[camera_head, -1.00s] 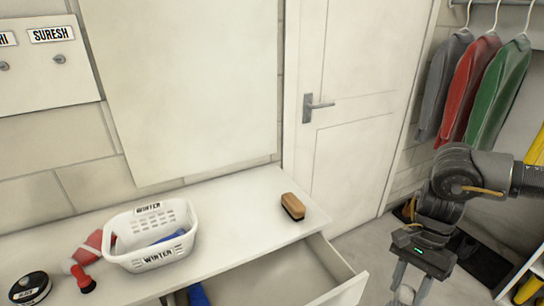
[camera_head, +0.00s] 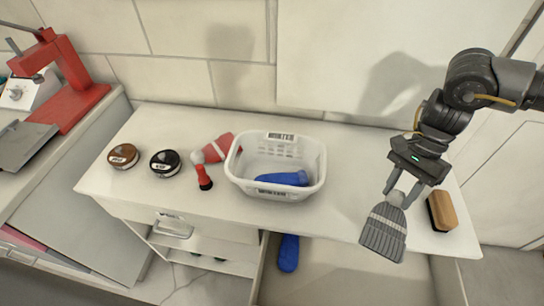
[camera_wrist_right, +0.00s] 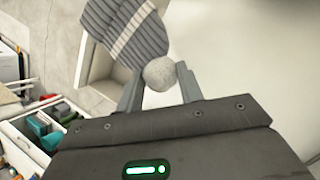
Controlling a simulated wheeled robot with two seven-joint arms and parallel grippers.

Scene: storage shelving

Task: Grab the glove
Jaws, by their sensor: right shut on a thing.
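My right gripper (camera_head: 398,194) is shut on the pom-pom end of a grey knitted hat (camera_head: 384,232) with a pale stripe. The hat hangs above the open drawer, right of the white basket. The right wrist view also shows the gripper (camera_wrist_right: 160,82) with the pom-pom between its fingers and the grey knit (camera_wrist_right: 128,28) beyond. A blue item (camera_head: 283,179), possibly a glove, lies in the basket (camera_head: 275,193) labelled WINTER. A similar blue item (camera_head: 288,253) lies in the open drawer. My left gripper is not in view.
A red hat (camera_head: 224,146) with a white pom-pom, a small red item (camera_head: 204,178) and two round tins (camera_head: 123,156) (camera_head: 165,162) stand left of the basket. A wooden brush (camera_head: 441,210) lies at the right end. The white top (camera_head: 340,190) is clear right of the basket.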

